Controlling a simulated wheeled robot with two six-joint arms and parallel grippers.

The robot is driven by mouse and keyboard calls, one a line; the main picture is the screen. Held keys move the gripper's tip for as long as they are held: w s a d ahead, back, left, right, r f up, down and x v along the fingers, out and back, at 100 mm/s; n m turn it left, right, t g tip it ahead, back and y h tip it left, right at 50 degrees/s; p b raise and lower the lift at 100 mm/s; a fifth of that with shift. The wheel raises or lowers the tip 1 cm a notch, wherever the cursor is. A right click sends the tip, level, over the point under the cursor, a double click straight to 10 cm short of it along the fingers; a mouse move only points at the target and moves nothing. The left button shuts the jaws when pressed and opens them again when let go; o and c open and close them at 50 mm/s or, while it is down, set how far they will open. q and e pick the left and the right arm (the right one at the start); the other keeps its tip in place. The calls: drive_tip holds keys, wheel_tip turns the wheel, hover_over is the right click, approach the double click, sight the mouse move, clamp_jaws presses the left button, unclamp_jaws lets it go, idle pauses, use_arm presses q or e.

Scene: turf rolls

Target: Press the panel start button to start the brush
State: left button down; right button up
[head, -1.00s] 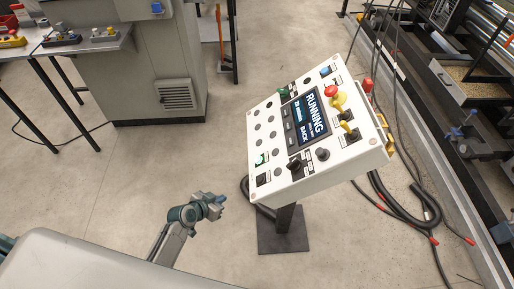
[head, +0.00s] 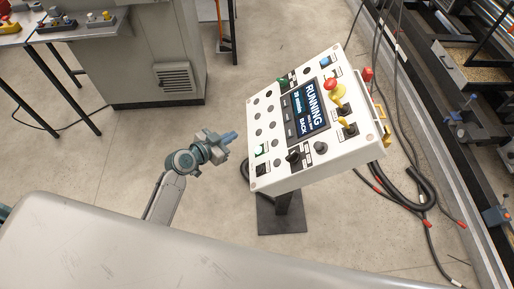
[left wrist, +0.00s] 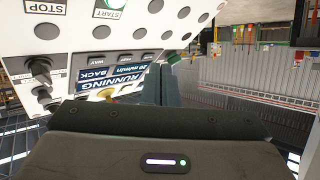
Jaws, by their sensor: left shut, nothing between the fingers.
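The white control panel (head: 270,130) stands tilted on a dark post, its screen (head: 309,108) reading RUNNING and BACK. My left gripper (head: 229,138) is shut and empty, left of the panel and apart from the start button in the picture. Its fingers (left wrist: 170,86) show in the left wrist view. My right gripper is not in view.
A red emergency knob (head: 331,84) and yellow-topped levers stand on the panel's right part. Hoses (head: 408,190) lie on the floor to the right. A grey cabinet (head: 140,60) and table stand at the back left. Floor left of the panel is clear.

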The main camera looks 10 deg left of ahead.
sight(258, 146)
use_arm(q)
drive_tip(key=shift+w+d+f+b, duration=0.25)
drive_tip(key=shift+d+f+b, duration=0.6)
drive_tip(key=shift+f, duration=0.3)
drive_tip(key=shift+w+d+f+b, duration=0.3)
drive_tip(key=shift+d+f+b, duration=0.4)
drive_tip(key=shift+d+f, duration=0.35)
drive_tip(key=shift+w+d+f+b, duration=0.25)
drive_tip(key=shift+d+f+b, duration=0.55)
drive_tip(key=shift+f, duration=0.4)
drive_tip(key=shift+d+f+b, duration=0.3)
drive_tip(key=shift+b, duration=0.15)
drive_tip(key=shift+w+d+f+b, duration=0.1)
drive_tip(key=shift+d+f+b, duration=0.15)
drive_tip(key=shift+f+b, duration=0.15)
drive_tip(key=shift+r, duration=0.1)
idle(0.4)
drive_tip(key=shift+a+r, duration=0.55)
drive_tip(key=shift+r, duration=0.05)
drive_tip(key=shift+p, duration=0.3)
